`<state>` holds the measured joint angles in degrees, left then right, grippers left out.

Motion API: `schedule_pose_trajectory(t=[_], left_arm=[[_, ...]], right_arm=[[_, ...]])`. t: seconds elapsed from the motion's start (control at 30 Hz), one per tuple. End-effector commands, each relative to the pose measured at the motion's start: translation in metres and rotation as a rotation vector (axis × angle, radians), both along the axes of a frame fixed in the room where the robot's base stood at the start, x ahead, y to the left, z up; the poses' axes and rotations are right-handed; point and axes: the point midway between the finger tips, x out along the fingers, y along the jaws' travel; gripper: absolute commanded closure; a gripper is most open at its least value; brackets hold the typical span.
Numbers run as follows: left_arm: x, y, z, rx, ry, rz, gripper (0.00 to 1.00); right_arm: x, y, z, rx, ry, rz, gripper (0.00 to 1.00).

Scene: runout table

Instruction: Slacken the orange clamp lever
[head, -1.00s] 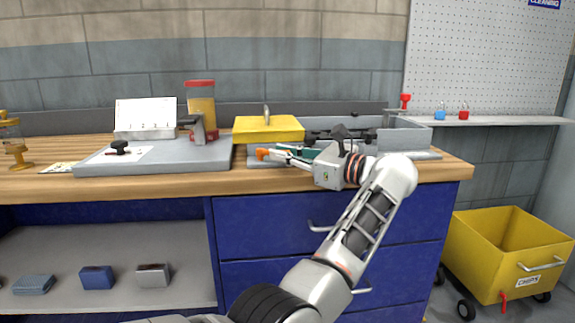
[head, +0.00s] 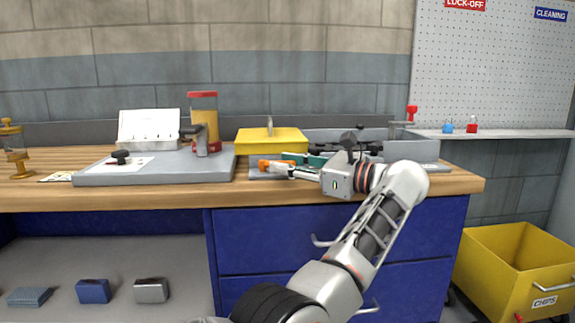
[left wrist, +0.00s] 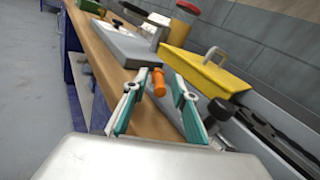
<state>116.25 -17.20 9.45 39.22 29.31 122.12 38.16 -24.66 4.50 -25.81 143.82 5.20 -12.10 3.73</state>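The orange clamp lever (head: 264,164) is at the front of the bench top, just in front of the yellow-lidded box. In the left wrist view the orange lever (left wrist: 158,82) stands between and slightly beyond the fingertips. My left gripper (head: 286,166) reaches in from the right, low over the bench, its fingers pointing left at the lever. In the left wrist view the left gripper (left wrist: 156,90) has its two teal-padded fingers spread apart, with gaps beside the lever. The lever's base is partly hidden by the fingers. My right gripper is not in view.
A yellow-lidded box (head: 270,141) and a grey tray (head: 412,150) stand close behind my left gripper. A grey plate (head: 150,170) with a black knob (head: 120,157) lies to the left. A yellow chips cart (head: 510,265) stands on the floor at right.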

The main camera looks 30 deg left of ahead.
Motion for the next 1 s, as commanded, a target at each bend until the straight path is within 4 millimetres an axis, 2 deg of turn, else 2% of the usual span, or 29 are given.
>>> schedule_pose_trajectory(t=[0.37, 0.47, 0.8, 1.0], left_arm=[[0.000, 0.000, 0.004, 0.000, -0.001, 0.000, 0.73], [0.000, 0.000, 0.016, 0.000, -0.003, 0.000, 0.73], [0.000, 0.000, 0.077, -0.001, -0.002, 0.000, 0.73], [0.000, 0.000, 0.096, 0.000, 0.000, 0.000, 0.73]], right_arm=[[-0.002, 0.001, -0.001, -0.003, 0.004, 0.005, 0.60], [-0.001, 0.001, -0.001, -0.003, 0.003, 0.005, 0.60], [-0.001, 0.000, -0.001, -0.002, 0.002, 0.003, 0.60], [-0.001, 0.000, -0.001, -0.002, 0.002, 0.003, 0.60]])
